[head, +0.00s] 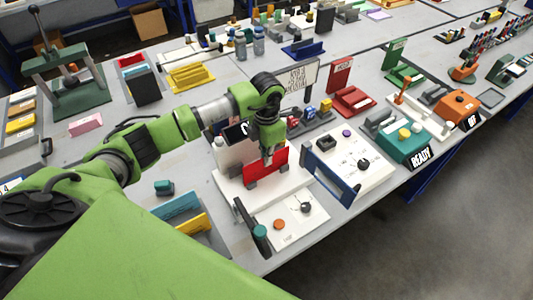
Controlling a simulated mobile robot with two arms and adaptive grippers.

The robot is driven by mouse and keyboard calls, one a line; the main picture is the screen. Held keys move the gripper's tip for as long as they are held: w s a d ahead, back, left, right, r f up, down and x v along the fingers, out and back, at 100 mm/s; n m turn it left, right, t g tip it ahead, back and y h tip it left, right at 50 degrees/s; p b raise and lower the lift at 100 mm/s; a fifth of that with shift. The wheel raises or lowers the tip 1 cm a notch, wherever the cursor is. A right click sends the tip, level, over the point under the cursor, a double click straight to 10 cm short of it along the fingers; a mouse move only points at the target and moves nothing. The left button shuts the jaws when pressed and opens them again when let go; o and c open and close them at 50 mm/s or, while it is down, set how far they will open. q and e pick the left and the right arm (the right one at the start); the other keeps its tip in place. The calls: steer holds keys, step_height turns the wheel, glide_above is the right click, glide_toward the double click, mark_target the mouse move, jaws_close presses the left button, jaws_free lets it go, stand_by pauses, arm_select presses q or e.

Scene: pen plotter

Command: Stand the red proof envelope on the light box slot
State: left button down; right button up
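The red proof envelope (262,171) is a flat red panel standing upright over the white light box (232,190) in the middle of the head view. Small dark holders show at its lower edge, which looks to be at the slot; I cannot tell how fully it is seated. My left gripper (268,156) points down at the top edge of the envelope. A finger overlaps the red face, and the gripper looks shut on it. The far side of the envelope is hidden. My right gripper is not in view.
A blue-framed panel (331,178) stands just right of the light box. A white board with an orange knob (279,224) lies in front. Teal and yellow panels (178,206) stand at left. A sign (297,80) and red holder (350,99) stand behind.

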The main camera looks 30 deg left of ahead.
arm_select(q)
steer(key=c, duration=2.7)
jaws_free()
steer(key=shift+f+b, duration=0.35)
steer(key=shift+c, duration=0.2)
steer(key=o, duration=0.5)
steer(key=shift+c, duration=0.2)
steer(key=shift+r, duration=0.1)
steer(key=shift+r+p, duration=0.3)
steer(key=shift+p, duration=0.05)
step_height(320, 180, up, 12)
steer(key=b, duration=0.4)
steer(key=shift+f, duration=0.15)
